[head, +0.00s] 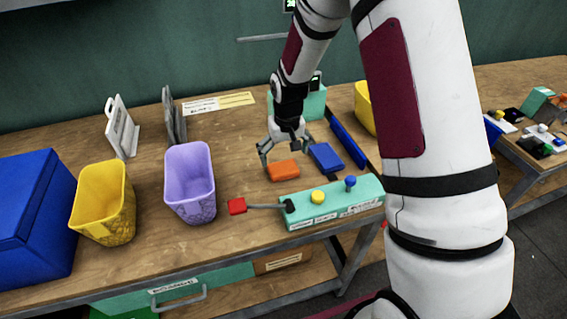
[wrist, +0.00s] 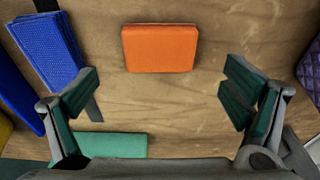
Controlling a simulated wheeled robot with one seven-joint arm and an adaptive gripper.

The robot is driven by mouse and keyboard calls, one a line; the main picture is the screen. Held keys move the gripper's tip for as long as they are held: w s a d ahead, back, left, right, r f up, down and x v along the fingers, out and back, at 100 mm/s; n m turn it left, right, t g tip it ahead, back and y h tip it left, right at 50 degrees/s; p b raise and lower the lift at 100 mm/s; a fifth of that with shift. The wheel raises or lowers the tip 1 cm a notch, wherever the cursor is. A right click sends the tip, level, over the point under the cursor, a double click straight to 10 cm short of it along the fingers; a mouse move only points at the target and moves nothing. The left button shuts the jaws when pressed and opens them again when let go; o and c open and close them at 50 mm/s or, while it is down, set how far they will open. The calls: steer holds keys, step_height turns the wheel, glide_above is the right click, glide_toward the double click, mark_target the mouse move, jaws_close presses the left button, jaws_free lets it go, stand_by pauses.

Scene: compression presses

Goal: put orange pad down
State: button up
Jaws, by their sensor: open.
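The orange pad (head: 283,170) lies flat on the wooden table, left of a blue pad (head: 325,157). It also shows in the wrist view (wrist: 160,48), clear of both fingers and beyond the fingertips. My gripper (head: 284,150) is open and empty, just behind and above the orange pad in the head view. Its two fingers are spread wide in the wrist view (wrist: 160,97), with bare wood between them.
A teal control box (head: 330,203) with a red-ended lever stands in front of the pads. A purple bin (head: 190,183) and a yellow bin (head: 104,203) stand to the left. A long blue bar (head: 348,145) lies right of the blue pad. Bare wood lies left of the orange pad.

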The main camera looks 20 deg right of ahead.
step_height(320, 180, up, 6)
steer(key=s, duration=0.1)
step_height(320, 180, up, 10)
glide_above(285, 172)
steer(key=s, duration=0.5)
steer(key=s+r+t, duration=0.1)
steer(key=s+r, duration=0.6)
steer(key=s, duration=0.1)
steer(key=s+r+t, duration=0.1)
steer(key=s+r, duration=0.1)
steer(key=s, duration=0.6)
steer(key=s+r, duration=0.2)
steer(key=s, duration=0.7)
steer(key=shift+d+r+t, duration=0.2)
steer(key=shift+r+t, duration=0.15)
steer(key=shift+t, duration=0.05)
steer(key=shift+s, duration=0.1)
